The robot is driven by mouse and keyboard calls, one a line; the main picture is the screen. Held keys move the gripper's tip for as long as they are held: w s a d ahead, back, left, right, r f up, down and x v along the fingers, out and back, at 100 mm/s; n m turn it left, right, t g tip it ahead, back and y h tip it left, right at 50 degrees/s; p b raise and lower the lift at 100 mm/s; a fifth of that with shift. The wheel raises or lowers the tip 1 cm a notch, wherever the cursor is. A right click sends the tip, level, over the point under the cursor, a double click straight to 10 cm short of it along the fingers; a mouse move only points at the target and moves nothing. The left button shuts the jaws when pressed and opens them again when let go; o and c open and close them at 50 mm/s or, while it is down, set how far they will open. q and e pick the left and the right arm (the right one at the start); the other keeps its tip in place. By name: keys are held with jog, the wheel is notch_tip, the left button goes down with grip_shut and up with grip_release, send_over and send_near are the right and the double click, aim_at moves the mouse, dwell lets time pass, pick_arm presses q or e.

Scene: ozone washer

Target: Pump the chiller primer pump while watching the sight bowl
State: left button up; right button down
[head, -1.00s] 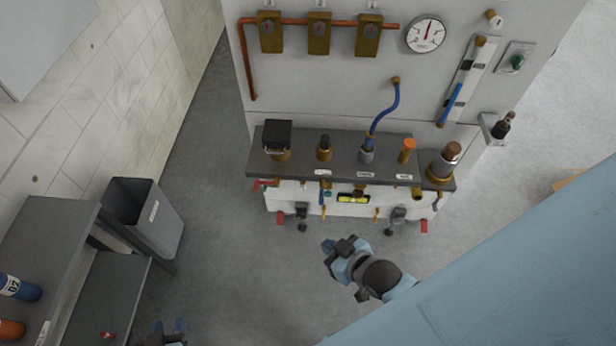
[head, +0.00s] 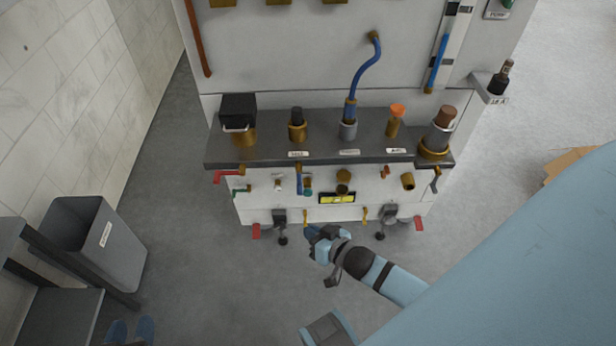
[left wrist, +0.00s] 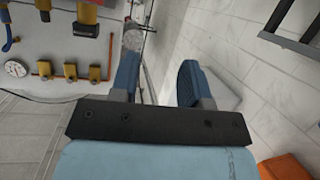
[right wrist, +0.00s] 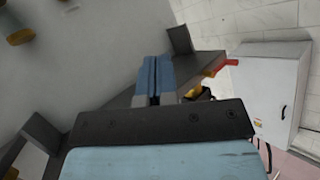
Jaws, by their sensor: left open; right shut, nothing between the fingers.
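On the dark shelf (head: 330,150) of the white chiller unit stand several brass fittings. One is a brass piece with a black knob (head: 297,123), one a brass piece with an orange cap (head: 395,121), and one a brown-topped cylinder in a brass collar (head: 438,132). I cannot tell for sure which is the primer pump or the sight bowl; the small labels are unreadable. My right gripper (head: 314,238) is shut and empty, low in front of the unit; its fingers show together in the right wrist view (right wrist: 155,76).
A black-topped fitting (head: 238,117) and a blue hose (head: 362,75) stand on the shelf. Valves and a yellow level (head: 337,198) are below it. A grey bin (head: 75,240) and dark rack (head: 50,315) stand left. Open floor lies between bin and unit.

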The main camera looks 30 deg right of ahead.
aim_at(308, 193)
pick_arm(q)
jog(key=d+f+m+t+h+b, duration=0.1)
jog(key=d+f+h+b, duration=0.2)
jog(key=f+b, duration=0.5)
jog(key=b, duration=1.3)
jog(key=shift+s+d+t+h, duration=0.25)
jog(key=shift+d+t+h, duration=0.05)
jog(key=shift+d, duration=0.1)
pick_arm(e)
jog(key=w+d+f+m, duration=0.1)
jog(key=w+d+f, duration=0.1)
jog(key=f, duration=0.5)
jog(key=w+d+f+m+t+y, duration=0.1)
jog(key=w+d+f, duration=0.2)
jog(key=w+f, duration=0.2)
jog(key=w+d+f+m+t, duration=0.1)
jog(key=w+f, duration=0.3)
jog(key=f, duration=0.5)
jog(key=shift+w+d+m, duration=0.15)
jog(key=shift+d+m, duration=0.15)
jog(key=shift+d, duration=0.6)
jog(key=shift+r, duration=0.1)
